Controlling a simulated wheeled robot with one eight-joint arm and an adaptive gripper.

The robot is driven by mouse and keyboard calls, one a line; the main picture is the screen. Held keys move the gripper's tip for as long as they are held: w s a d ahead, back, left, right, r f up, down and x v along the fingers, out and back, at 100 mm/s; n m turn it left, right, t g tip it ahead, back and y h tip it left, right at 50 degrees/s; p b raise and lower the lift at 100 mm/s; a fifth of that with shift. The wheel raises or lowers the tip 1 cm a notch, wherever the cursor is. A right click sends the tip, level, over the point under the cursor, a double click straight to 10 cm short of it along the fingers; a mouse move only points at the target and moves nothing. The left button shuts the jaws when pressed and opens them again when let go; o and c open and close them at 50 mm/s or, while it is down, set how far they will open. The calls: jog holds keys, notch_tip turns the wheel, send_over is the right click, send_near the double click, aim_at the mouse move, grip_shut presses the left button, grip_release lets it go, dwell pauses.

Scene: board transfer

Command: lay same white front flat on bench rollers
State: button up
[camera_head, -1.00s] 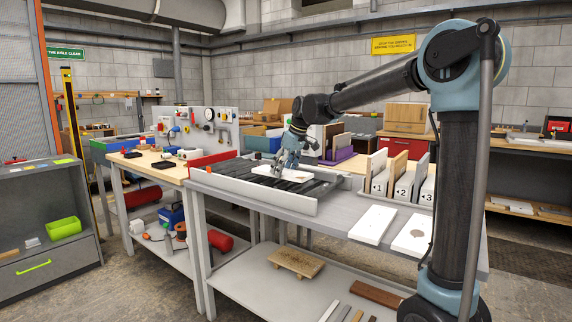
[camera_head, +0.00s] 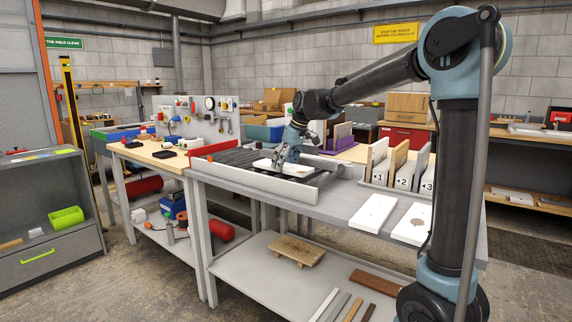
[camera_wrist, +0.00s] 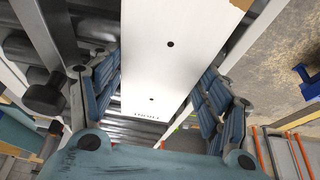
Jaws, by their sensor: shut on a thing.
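The white front (camera_head: 267,164) is a narrow white board over the dark bench rollers (camera_head: 232,157), between the low side rails. It looks near level; I cannot tell whether it touches the rollers. My gripper (camera_head: 284,158) is above it, fingers pointing down. In the wrist view the white front (camera_wrist: 165,60) runs lengthwise between the blue fingers of my gripper (camera_wrist: 158,95), which close on its long edges. It shows two dark holes and small print near its lower end. Rollers (camera_wrist: 135,130) show below it.
A grey rail (camera_head: 250,179) borders the rollers in front, a red strip (camera_head: 214,147) at the back left. Two more white boards (camera_head: 372,213) (camera_head: 412,224) lie on the bench's right end, before numbered upright slots (camera_head: 404,179). A pegboard bench (camera_head: 150,158) adjoins on the left.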

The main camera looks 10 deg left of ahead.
jog(key=shift+f, duration=0.2)
jog(key=o, duration=1.3)
jog(key=v, duration=1.2)
jog(key=shift+f, duration=0.1)
